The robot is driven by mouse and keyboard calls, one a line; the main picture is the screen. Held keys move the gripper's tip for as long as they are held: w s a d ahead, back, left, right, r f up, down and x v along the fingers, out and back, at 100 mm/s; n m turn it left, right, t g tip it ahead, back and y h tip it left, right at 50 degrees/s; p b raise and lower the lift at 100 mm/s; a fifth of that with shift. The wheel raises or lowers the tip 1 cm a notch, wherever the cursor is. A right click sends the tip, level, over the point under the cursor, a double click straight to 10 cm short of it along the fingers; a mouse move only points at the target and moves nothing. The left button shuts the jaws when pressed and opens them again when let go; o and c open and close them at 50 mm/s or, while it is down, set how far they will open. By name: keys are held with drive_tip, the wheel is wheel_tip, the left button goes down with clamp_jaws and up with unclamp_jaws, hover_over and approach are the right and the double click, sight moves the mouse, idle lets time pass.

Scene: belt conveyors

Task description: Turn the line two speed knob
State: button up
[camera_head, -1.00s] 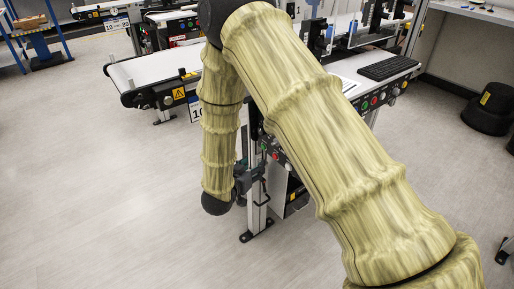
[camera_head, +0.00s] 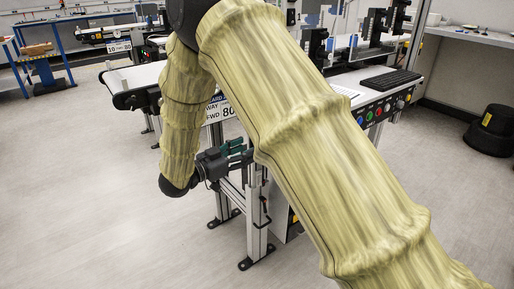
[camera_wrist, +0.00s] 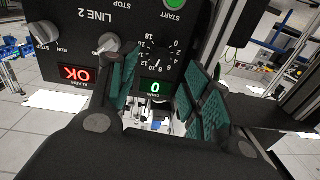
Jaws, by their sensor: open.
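In the wrist view, the black Line 2 panel (camera_wrist: 88,18) shows upside down. Its dark speed knob (camera_wrist: 161,51) stands inside a white number scale, in line with the gap between my fingertips. My gripper (camera_wrist: 160,70) is open, with one teal-padded finger on each side of the gap; contact with the knob cannot be told. The green speed display (camera_wrist: 155,87) reads 0. In the head view my gripper (camera_head: 240,152) is beside the conveyor frame, its fingers pointing right. The knob is hidden there behind my arm.
A grey run/stop selector (camera_wrist: 45,32) and another grey selector (camera_wrist: 110,42) are on the panel, with a green start button (camera_wrist: 174,4) and a red alarm display (camera_wrist: 75,74). The conveyor (camera_head: 140,78) stands behind my arm. Floor at left is clear.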

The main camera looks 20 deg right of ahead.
drive_tip(key=shift+b+x, duration=0.4)
drive_tip(key=shift+x, duration=2.5)
drive_tip(key=shift+c, duration=0.5)
drive_tip(key=c, duration=1)
